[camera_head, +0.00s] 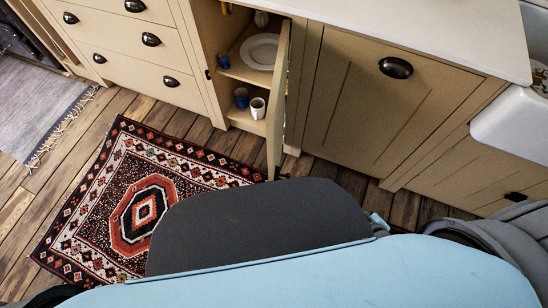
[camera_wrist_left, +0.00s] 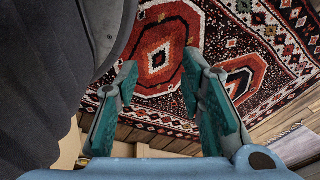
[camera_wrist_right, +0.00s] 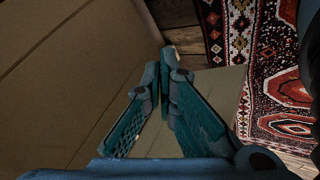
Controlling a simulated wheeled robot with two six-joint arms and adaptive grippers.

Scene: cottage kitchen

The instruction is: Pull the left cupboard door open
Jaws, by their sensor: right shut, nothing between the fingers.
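In the head view, the cupboard door (camera_head: 279,105) stands swung well out and is seen almost edge-on. Behind it the cupboard interior (camera_head: 232,60) shows, with a white plate (camera_head: 260,52) on a shelf, and a blue cup (camera_head: 241,97) and a white mug (camera_head: 257,108) below. My left gripper (camera_wrist_left: 160,66) is open and empty above the rug in the left wrist view. My right gripper (camera_wrist_right: 164,58) is shut and empty, close to beige panels in the right wrist view; I cannot tell whether it touches them. Neither gripper shows clearly in the head view.
A patterned red rug (camera_head: 108,190) lies on the wooden floor before the cupboard. A beige front with a dark cup handle (camera_head: 396,68) is right of the open door. Drawers (camera_head: 130,45) are to the left. A white sink (camera_head: 515,125) juts out at the right.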

